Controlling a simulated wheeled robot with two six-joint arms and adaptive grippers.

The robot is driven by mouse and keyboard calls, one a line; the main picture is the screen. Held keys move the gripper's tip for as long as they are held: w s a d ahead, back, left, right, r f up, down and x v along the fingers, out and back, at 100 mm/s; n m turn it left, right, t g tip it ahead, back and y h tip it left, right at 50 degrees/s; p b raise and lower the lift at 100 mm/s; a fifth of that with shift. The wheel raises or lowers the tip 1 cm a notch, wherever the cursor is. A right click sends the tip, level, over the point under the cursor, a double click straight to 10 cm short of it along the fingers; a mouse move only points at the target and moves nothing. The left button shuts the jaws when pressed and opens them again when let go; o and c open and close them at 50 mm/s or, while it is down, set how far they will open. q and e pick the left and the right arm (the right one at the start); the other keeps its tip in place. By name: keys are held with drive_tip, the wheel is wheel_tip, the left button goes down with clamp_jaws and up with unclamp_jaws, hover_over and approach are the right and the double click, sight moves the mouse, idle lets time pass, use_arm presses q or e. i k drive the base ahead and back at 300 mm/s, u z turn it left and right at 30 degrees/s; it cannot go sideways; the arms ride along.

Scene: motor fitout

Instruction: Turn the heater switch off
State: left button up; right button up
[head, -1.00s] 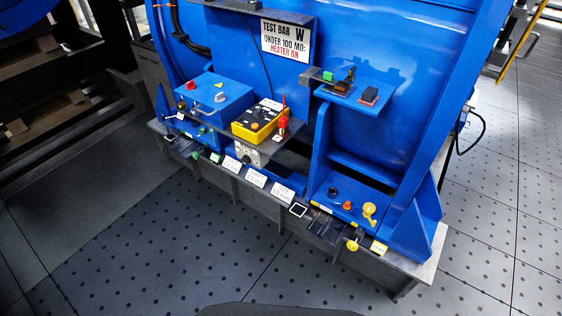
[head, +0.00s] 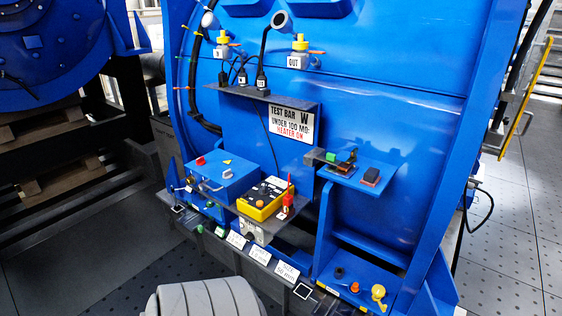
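No part in view carries a readable label naming it the heater switch. A small pale box with a round knob (head: 251,233) sits under the shelf with the yellow tester (head: 265,198). A blue box (head: 222,181) to its left has a red button (head: 200,161) on top and a grey handle. A green button (head: 199,229) sits low on the front, left of the white labels. I cannot read the position of any of these controls. A sign (head: 291,123) reads "TEST BAR W, under 100 MΩ: heater on". Neither of my grippers is in view.
A blue bracket (head: 362,175) right of the sign holds small green and red-brown parts. Several white labels (head: 260,254) line the front ledge. Yellow-topped fittings (head: 300,45) and black plugs are above. The floor at right (head: 515,235) is clear.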

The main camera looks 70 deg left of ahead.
sight(249, 237)
drive_tip(key=k, duration=0.95)
drive_tip(key=u, duration=1.1)
drive_tip(key=i, duration=0.25)
drive_tip(key=u, duration=0.05)
